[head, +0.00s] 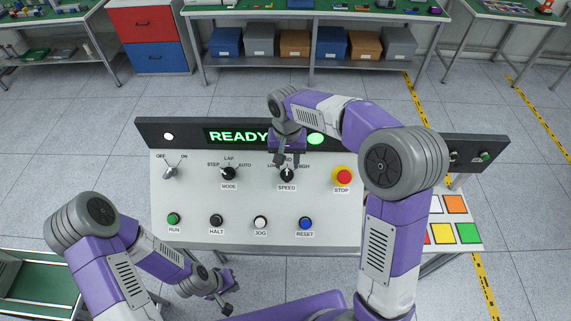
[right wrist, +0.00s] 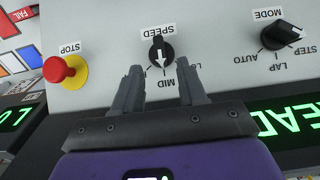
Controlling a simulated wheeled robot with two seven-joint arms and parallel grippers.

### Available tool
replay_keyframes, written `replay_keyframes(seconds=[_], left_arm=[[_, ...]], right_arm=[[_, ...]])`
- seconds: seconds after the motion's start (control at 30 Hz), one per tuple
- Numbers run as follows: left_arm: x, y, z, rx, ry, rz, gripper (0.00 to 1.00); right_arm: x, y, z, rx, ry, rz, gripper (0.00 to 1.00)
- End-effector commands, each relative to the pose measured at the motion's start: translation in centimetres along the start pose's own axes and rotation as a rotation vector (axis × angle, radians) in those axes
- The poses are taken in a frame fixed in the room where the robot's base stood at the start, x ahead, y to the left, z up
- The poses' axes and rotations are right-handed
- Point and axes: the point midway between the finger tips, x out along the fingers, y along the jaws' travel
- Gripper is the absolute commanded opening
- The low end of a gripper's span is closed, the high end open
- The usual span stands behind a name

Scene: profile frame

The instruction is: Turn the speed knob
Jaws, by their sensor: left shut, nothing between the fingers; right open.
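The speed knob (head: 287,175) is a black round knob on the white sloped panel (head: 200,197), labelled SPEED below and LOW, MID, HIGH around it. In the right wrist view the knob (right wrist: 161,53) has a white pointer aimed at MID. My right gripper (head: 286,161) is open over the knob's upper side. In the right wrist view its fingertips (right wrist: 161,72) straddle the MID label just short of the knob, with nothing between them but panel. My left gripper (head: 227,298) is shut and empty, low in front of the panel.
The mode knob (head: 228,173) is left of the speed knob, and the red STOP button (head: 343,176) is right of it. An OFF/ON switch (head: 170,171) and several push buttons share the panel. The display (head: 236,136) reads READY in green.

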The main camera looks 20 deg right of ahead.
Motion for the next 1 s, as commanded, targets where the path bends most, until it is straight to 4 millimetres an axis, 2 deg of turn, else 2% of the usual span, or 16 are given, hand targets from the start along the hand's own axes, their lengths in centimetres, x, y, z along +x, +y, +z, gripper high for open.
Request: replay_keyframes(seconds=[0.1, 0.3, 0.67, 0.93, 1.0], left_arm=[[0.0, 0.0, 0.0, 0.0, 0.0, 0.0, 0.0], [-0.1, 0.0, 0.0, 0.0, 0.001, 0.0, 0.0], [-0.1, 0.0, 0.0, 0.0, 0.001, 0.0, 0.0], [-0.1, 0.0, 0.0, 0.0, 0.001, 0.0, 0.0], [-0.1, 0.0, 0.0, 0.0, 0.001, 0.0, 0.0]], right_arm=[[2.1, 0.0, 0.1, -0.001, -0.005, 0.002, 0.41], [4.5, -0.1, 0.0, -0.002, -0.002, 0.001, 0.41], [5.2, 0.0, 0.0, 0.0, 0.0, 0.0, 0.41], [5.1, 0.0, 0.0, 0.0, 0.0, -0.001, 0.02], [5.2, 0.0, 0.0, -0.001, -0.001, 0.0, 0.0]])
